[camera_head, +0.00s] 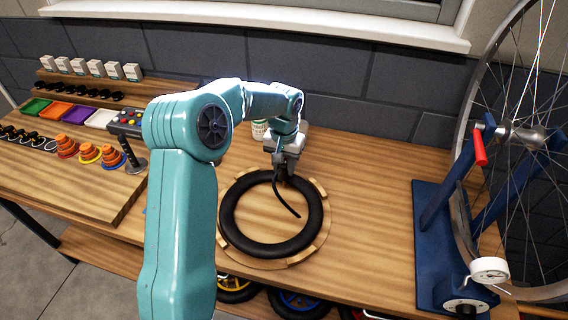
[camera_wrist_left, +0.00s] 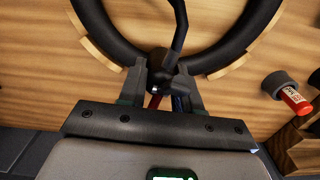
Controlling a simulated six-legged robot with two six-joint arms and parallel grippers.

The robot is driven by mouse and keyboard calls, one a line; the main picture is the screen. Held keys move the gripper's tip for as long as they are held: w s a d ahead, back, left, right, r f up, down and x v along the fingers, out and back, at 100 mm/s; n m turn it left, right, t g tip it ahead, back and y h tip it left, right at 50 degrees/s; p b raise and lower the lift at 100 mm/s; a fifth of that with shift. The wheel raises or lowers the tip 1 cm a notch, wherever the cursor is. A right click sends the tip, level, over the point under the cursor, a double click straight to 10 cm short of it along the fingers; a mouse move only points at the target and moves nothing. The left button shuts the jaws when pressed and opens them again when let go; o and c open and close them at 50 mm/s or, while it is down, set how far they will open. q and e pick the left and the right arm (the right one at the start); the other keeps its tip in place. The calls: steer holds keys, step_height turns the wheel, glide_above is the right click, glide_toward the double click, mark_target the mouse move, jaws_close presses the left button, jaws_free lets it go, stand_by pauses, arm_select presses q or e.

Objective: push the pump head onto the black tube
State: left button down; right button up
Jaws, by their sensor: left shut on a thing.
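The black tube (camera_head: 229,205) is a thick ring lying flat on a round wooden holder (camera_head: 266,262) with raised blocks at its edge. Its far part also shows in the wrist view (camera_wrist_left: 100,30). My left gripper (camera_head: 285,174) is over the far rim of the ring. Its two fingers are shut on the dark pump head (camera_wrist_left: 172,82), which lies between them in the wrist view. A black hose (camera_head: 286,199) runs from the pump head over the ring's middle. The gripper and pump head hide the valve, so I cannot tell whether the head is seated on it.
A blue stand (camera_head: 433,240) with a spoked wheel (camera_head: 525,90) stands at the right. At the left are coloured trays (camera_head: 75,114) and stacked orange rings (camera_head: 108,155). The bench right of the ring is clear.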

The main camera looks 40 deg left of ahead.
arm_select(q)
steer(key=shift+f, duration=0.3)
steer(key=c, duration=0.7)
jaws_free()
step_height(320, 180, up, 16)
steer(key=shift+r, duration=0.2)
steer(key=shift+s, duration=0.1)
